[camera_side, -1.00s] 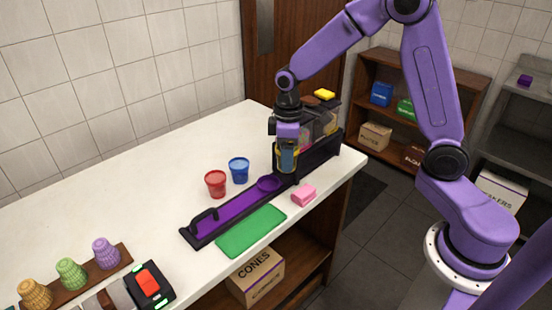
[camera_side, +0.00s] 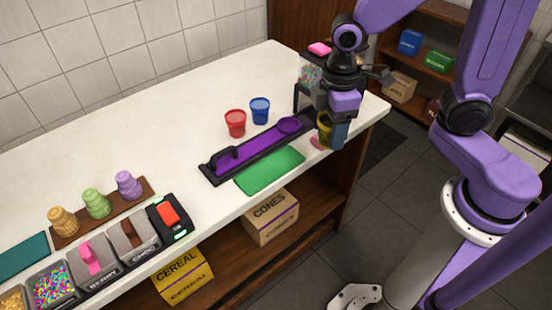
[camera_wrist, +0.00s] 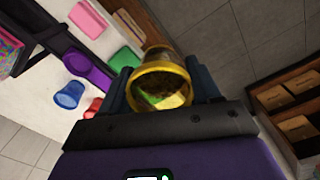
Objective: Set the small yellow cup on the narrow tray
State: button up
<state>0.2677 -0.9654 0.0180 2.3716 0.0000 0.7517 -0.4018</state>
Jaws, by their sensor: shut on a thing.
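The small yellow cup (camera_side: 323,124) is between the fingers of my gripper (camera_side: 332,134), held above the front right edge of the counter. In the wrist view the cup (camera_wrist: 162,62) is seen through its mouth, with green and yellow pieces showing inside; my gripper (camera_wrist: 162,92) has a finger on each side of it. A long narrow purple tray (camera_side: 245,155) with a black rim and a black handle at its left end lies on the counter, left of my gripper. A round purple disc lies at its right end. The cup is apart from this tray.
A green mat (camera_side: 270,171) lies in front of the purple tray. A red cup (camera_side: 235,123) and a blue cup (camera_side: 260,110) stand behind it. A dispenser (camera_side: 310,72) stands behind my gripper. The counter's back left is clear.

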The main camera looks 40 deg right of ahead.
jog(key=shift+s+a+n, duration=0.4)
jog(key=shift+s+a, duration=0.1)
jog(key=shift+a, duration=0.1)
jog(key=shift+a+f, duration=0.15)
jog(key=shift+a, duration=0.05)
jog(key=w+a+f, duration=0.1)
jog(key=w+f, duration=0.2)
jog(key=w, duration=0.1)
jog(key=w+a+f, duration=0.2)
jog(key=w+f, duration=0.1)
jog(key=w, duration=0.1)
jog(key=w+a+f, duration=0.2)
jog(key=w+f, duration=0.1)
jog(key=w, duration=0.1)
jog(key=shift+w+a+f, duration=0.1)
jog(key=shift+a+f, duration=0.05)
jog(key=shift+f, duration=0.15)
jog(key=shift+w+f, duration=0.1)
jog(key=shift+f, duration=1.5)
jog(key=shift+f, duration=0.1)
jog(key=o, duration=1.2)
jog(key=shift+c, duration=0.2)
